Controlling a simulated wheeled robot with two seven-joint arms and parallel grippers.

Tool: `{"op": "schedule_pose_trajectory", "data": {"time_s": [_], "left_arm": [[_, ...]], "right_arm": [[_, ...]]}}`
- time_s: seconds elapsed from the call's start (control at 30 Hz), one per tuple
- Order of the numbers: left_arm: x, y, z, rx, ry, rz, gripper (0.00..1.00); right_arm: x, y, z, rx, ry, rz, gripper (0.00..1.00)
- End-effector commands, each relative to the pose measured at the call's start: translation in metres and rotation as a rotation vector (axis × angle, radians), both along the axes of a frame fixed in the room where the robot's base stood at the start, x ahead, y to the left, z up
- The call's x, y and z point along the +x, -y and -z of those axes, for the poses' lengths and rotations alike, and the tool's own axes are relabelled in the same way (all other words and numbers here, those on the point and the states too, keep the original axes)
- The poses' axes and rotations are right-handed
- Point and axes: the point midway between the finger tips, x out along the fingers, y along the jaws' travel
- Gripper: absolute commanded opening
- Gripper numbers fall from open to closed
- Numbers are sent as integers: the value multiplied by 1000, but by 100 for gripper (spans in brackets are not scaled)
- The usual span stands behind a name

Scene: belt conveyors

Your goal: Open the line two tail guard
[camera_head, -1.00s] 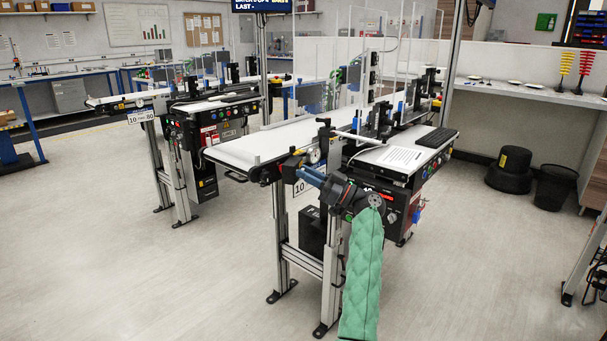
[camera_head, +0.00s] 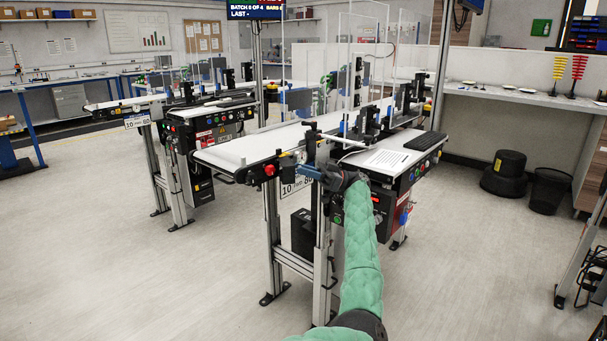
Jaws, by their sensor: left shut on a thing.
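The near conveyor has a white belt (camera_head: 245,151) whose tail end points left, with a red button (camera_head: 269,170) at the corner. My left arm, in a green sleeve, reaches up from the bottom to the near side of this tail. My left gripper (camera_head: 309,172) is shut on a small part beside the upright post, apparently the tail guard's; the fingers and wrist hide most of it. The guard's outline is too small to make out clearly. My right gripper is not in view.
A second conveyor (camera_head: 205,110) stands behind left. Black bins (camera_head: 549,190) stand at the right. The floor at left is clear.

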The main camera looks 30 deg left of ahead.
Motion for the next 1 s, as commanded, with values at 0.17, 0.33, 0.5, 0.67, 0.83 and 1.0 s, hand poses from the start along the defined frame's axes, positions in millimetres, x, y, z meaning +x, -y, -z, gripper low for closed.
{"op": "schedule_pose_trajectory", "data": {"time_s": [0.17, 0.33, 0.5, 0.67, 0.83, 1.0], "left_arm": [[1, 1, 1, 0, 0, -14, 0], [1, 0, 1, 0, 0, -14, 0], [1, 0, 1, 0, 0, -14, 25], [1, 0, 0, 0, 0, -14, 42], [1, 0, 0, 0, 0, -14, 42], [1, 0, 0, 0, 0, -13, 42]], "right_arm": [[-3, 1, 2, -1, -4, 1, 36], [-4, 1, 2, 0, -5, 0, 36], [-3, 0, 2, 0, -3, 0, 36], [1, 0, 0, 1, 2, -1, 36], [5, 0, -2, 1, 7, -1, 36], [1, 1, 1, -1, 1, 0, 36]]}}
